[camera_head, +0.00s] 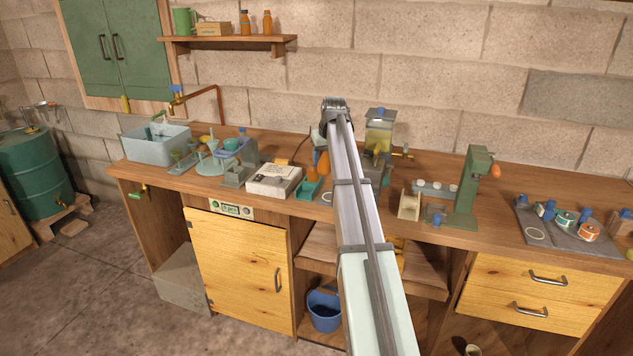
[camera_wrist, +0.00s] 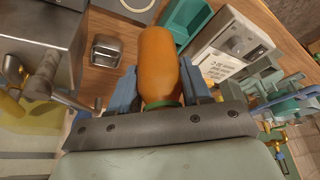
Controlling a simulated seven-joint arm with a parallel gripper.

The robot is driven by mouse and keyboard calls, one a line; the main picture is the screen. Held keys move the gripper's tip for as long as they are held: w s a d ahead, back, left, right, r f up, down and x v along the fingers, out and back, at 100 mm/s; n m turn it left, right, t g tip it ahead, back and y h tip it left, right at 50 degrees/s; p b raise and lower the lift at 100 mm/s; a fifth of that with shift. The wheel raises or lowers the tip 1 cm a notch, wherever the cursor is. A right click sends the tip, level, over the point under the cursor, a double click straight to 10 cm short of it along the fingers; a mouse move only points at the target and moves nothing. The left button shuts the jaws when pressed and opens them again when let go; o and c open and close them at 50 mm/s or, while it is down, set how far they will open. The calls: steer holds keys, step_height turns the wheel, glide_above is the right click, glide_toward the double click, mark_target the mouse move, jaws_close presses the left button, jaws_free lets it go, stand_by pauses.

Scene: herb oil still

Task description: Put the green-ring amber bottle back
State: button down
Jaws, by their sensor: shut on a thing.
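The amber bottle (camera_wrist: 158,60) is held in my gripper (camera_wrist: 160,88), with a blue finger on each side of it. A green ring (camera_wrist: 162,105) shows around the bottle at the gripper end, and its orange-brown body points away from the palm. In the head view, part of the amber bottle (camera_head: 323,164) shows just left of my arm, above the bench. My arm hides most of the gripper there. I cannot tell whether the bottle touches anything below it.
A teal tray (camera_head: 307,190) and a white boxed instrument (camera_head: 273,181) lie left of the bottle on the bench (camera_head: 390,240). A metal machine (camera_head: 380,130) stands behind my arm. Other amber bottles (camera_head: 267,22) stand on the wall shelf (camera_head: 228,40). A green press (camera_head: 470,190) stands right.

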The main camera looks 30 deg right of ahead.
steer(key=w+a, duration=0.4)
steer(key=a, duration=0.1)
steer(key=shift+m, duration=0.3)
steer(key=shift+w+d+f, duration=0.1)
steer(key=shift+f, duration=2.4)
steer(key=shift+w+d+f, duration=0.1)
steer(key=shift+f, duration=2.4)
steer(key=shift+f, duration=0.1)
steer(key=shift+c, duration=2.4)
jaws_free()
steer(key=shift+s+d, duration=0.1)
steer(key=shift+s+r, duration=0.15)
steer(key=shift+r, duration=0.3)
steer(key=v, duration=1.1)
steer(key=shift+r, duration=0.15)
